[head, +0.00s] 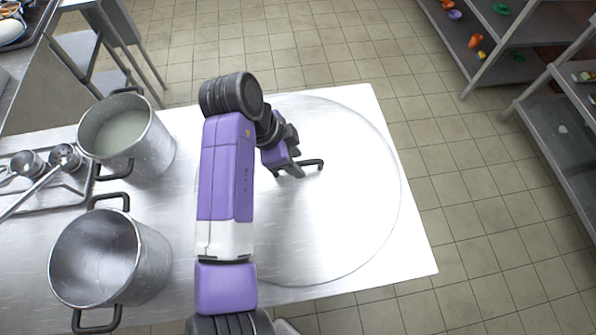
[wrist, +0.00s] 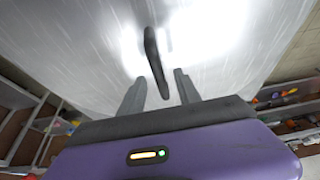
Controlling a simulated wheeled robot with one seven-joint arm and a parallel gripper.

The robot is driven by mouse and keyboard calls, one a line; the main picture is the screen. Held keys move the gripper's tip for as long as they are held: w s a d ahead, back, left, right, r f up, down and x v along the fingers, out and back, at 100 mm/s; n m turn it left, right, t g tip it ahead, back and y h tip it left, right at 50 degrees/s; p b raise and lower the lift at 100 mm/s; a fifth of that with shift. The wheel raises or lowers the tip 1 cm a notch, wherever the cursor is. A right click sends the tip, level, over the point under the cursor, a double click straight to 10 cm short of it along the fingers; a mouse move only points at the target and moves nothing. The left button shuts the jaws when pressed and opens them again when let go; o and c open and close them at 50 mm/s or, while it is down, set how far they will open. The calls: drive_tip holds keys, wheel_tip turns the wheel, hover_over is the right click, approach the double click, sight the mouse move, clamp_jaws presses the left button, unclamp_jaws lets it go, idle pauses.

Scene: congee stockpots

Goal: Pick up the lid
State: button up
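The lid (head: 350,215) is a large, shiny, round metal disc lying on the steel table, partly hidden behind my arm. Its dark bar handle (wrist: 154,58) stands near the middle in the wrist view. My gripper (head: 297,169) is low over the lid at the handle. In the wrist view my gripper (wrist: 160,80) has its two grey fingers apart, with the near end of the handle between them and a gap visible on each side. Whether the fingers touch the handle cannot be seen in the head view.
Two metal stockpots stand left of my arm: one with pale contents (head: 122,128) at the back, one empty (head: 95,258) in front. A tray with ladles (head: 45,170) lies at the far left. Shelves (head: 520,40) stand across the tiled floor at right.

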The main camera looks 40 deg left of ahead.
drive_tip(key=shift+x, duration=1)
clamp_jaws()
drive_tip(key=shift+r, duration=0.1)
drive_tip(key=shift+r, duration=0.1)
idle(0.5)
